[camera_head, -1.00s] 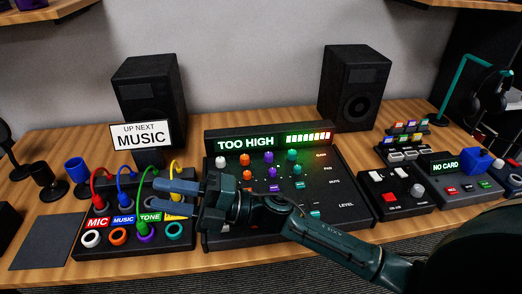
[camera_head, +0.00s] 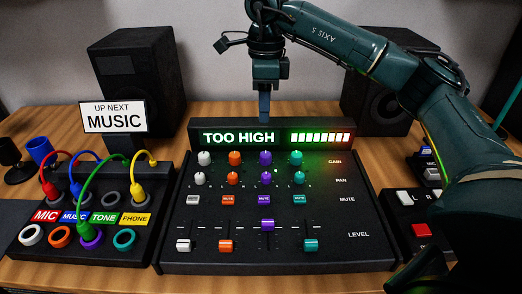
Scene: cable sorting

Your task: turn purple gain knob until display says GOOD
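The purple gain knob (camera_head: 265,158) is in the top row of the black mixer (camera_head: 330,215), third from the left. My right gripper (camera_head: 265,116) points down at the top edge of the display, in line with the purple column and apart from the knob. Its fingers overlap edge-on, so their opening does not show. My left gripper is not in view.
White (camera_head: 204,158), orange (camera_head: 235,158) and teal (camera_head: 295,158) gain knobs flank the purple one closely. Pan knobs, mute buttons and level sliders sit below. A patch box (camera_head: 140,247) with colored cables stands left. A sign reads UP NEXT MUSIC (camera_head: 114,116). Speakers stand behind.

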